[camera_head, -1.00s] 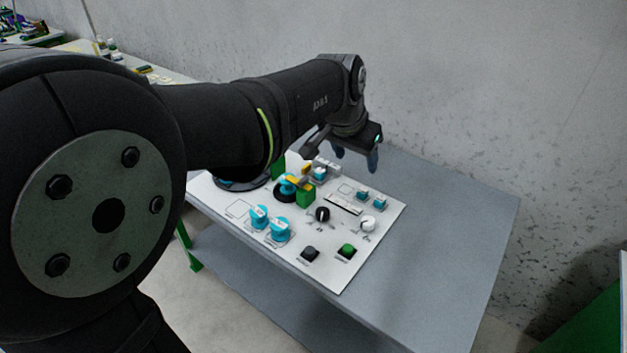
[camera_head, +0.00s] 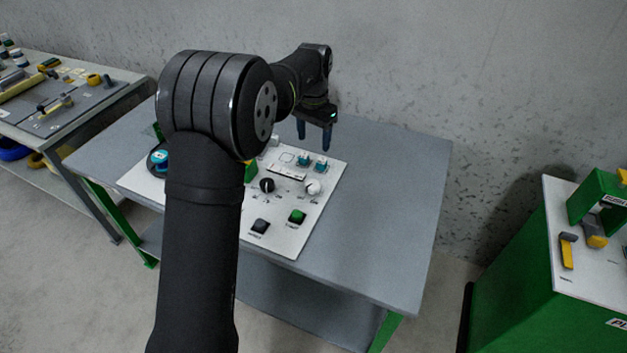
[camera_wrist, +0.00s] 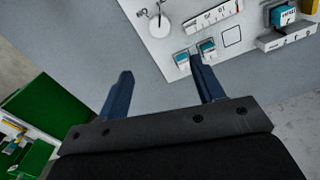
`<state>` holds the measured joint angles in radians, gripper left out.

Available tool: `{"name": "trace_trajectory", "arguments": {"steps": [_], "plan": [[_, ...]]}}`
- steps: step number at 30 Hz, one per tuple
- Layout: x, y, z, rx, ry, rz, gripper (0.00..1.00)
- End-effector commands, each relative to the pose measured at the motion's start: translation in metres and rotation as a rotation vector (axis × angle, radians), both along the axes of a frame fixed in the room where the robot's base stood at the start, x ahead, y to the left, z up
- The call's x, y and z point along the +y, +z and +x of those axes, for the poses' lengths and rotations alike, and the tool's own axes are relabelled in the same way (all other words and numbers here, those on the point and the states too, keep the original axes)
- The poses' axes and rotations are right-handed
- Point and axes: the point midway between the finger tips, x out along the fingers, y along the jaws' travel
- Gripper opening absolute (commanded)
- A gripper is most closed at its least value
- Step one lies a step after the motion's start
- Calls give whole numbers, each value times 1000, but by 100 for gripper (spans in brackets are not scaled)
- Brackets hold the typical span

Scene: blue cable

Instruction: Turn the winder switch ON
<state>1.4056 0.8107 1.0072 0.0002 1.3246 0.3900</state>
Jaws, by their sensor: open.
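A white control panel (camera_head: 293,241) lies on the grey table. It carries a black rotary knob (camera_head: 267,185) and, to its right, a white rotary knob (camera_head: 312,187). The white knob also shows at the top of the wrist view (camera_wrist: 160,20). Labels are too small to read, so I cannot tell which control is the winder switch. My gripper (camera_head: 314,132) is open and empty, fingers down, above the panel's back right edge.
A black button (camera_head: 260,227) and a green button (camera_head: 297,216) sit at the panel's front. My arm hides the panel's left middle. The grey table (camera_head: 385,215) is bare to the right. A green cabinet (camera_head: 515,290) stands at far right, another table (camera_head: 80,115) at left.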

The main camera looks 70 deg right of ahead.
Motion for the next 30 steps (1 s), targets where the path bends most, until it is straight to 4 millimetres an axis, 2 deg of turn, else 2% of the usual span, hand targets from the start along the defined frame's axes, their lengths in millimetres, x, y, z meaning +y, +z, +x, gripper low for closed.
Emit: {"name": "trace_trajectory", "arguments": {"steps": [5, 15, 21, 24, 30], "plan": [[1, -29, 0, 0, 0, 3, 62], [1, -104, 0, 1, 1, 4, 62], [1, -141, 0, 1, 1, 2, 62], [1, -155, 0, 1, 1, 2, 62], [1, -167, 0, 0, 1, 0, 62]]}}
